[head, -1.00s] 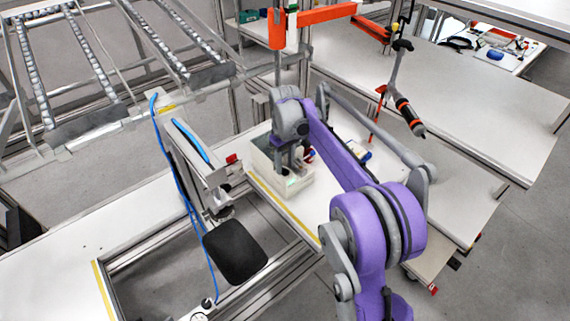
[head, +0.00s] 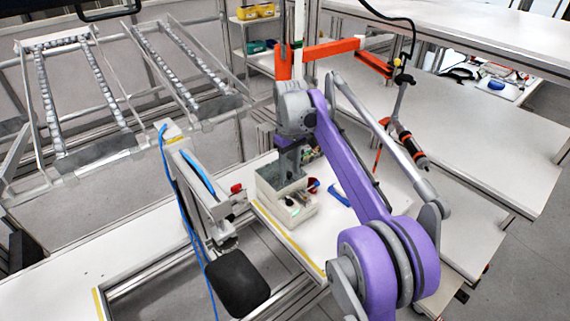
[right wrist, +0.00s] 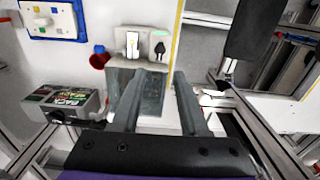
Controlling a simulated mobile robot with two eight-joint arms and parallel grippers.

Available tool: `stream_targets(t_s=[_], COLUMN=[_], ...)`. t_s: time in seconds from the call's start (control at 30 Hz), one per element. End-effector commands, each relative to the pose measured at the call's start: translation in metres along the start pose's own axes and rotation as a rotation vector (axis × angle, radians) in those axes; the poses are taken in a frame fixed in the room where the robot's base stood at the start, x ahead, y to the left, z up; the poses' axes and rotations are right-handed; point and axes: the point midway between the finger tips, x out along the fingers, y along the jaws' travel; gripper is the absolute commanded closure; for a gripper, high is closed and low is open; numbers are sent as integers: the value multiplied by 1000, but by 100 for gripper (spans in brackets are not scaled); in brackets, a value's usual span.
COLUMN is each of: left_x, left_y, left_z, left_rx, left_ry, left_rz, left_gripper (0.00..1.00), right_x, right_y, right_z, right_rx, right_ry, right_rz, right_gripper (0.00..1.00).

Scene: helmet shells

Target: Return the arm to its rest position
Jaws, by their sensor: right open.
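My right arm reaches in from the lower right of the head view, with purple and grey links. Its gripper (head: 289,172) points down just above a pale grey box (head: 300,216) on the white table. In the right wrist view the two grey fingers (right wrist: 160,88) stand apart with nothing held between them. Below them is the box's grey compartment. The box's white part (right wrist: 147,45) holds small items, one black and one with a green spot. My left gripper is not seen.
A blue item (head: 339,194) and a small red cup (head: 313,185) lie right of the box. A black pad on a metal stand (head: 237,283) is at front left. An orange arm (head: 330,49) carries a hanging screwdriver (head: 408,147). Roller racks stand at back left.

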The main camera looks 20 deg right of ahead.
Motion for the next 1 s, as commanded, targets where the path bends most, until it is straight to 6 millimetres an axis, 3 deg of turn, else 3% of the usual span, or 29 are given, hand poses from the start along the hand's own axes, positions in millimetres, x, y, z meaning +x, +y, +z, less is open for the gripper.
stream_targets(t_s=[0.23,0.37,0.67,0.87,1.0], left_x=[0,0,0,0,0], left_y=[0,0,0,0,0], left_z=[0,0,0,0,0], left_rx=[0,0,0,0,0], left_ry=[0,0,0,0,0], left_rz=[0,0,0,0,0], left_gripper=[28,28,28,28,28], right_x=[-1,-6,5,39,73], right_y=[-3,-17,-77,-116,-139], right_z=[3,18,100,166,211], right_rx=[4,25,122,190,235], right_ry=[6,39,195,310,385], right_rz=[3,17,63,78,79], right_gripper=[56,56,56,56,56])
